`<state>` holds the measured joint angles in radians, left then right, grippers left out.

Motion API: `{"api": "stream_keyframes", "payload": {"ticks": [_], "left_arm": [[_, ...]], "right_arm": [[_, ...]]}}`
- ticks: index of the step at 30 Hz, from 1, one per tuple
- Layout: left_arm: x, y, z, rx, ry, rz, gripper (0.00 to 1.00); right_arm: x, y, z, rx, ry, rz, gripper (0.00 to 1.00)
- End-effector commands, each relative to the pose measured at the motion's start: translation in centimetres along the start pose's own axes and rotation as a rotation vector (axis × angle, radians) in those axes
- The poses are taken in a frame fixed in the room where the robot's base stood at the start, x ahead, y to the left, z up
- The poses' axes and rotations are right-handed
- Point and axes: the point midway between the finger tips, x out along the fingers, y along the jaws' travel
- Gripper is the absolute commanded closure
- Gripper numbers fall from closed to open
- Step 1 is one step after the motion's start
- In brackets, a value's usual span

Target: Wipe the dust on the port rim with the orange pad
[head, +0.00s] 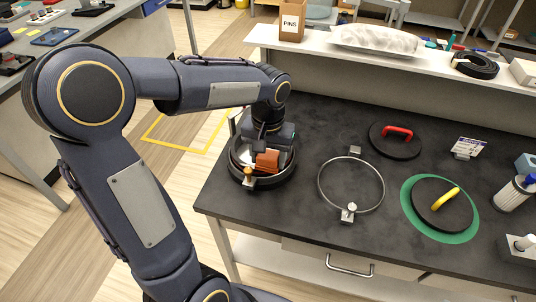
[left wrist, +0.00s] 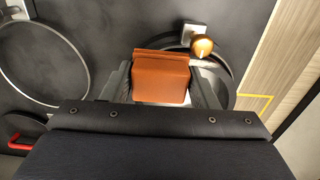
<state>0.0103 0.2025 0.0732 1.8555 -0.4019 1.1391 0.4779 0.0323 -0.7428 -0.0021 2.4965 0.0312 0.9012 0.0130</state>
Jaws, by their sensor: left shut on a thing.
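The orange pad (head: 267,161) is held in my left gripper (head: 268,148), over the dark round port rim (head: 275,183) at the left end of the black bench. In the left wrist view the pad (left wrist: 162,78) sits between the two fingers, which are shut on its sides. The port rim (left wrist: 232,70) curves behind and to the right of it there. An orange knob on a metal clamp (left wrist: 202,47) stands on the rim beside the pad. My right gripper is not in view.
An open metal ring with clamps (head: 321,199) lies right of the port. A black disc with a red handle (head: 378,147) and one with a yellow handle (head: 428,209) on a green mat (head: 409,207) are farther right. A shelf (head: 330,47) runs along the back.

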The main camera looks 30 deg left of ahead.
Motion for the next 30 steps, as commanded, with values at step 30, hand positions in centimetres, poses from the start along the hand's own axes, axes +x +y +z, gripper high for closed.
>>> {"api": "stream_keyframes", "payload": {"ticks": [30], "left_arm": [[1.2, 0.0, 0.0, 0.000, 0.000, 0.000, 0.65]], "right_arm": [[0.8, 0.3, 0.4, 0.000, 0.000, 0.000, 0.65]]}}
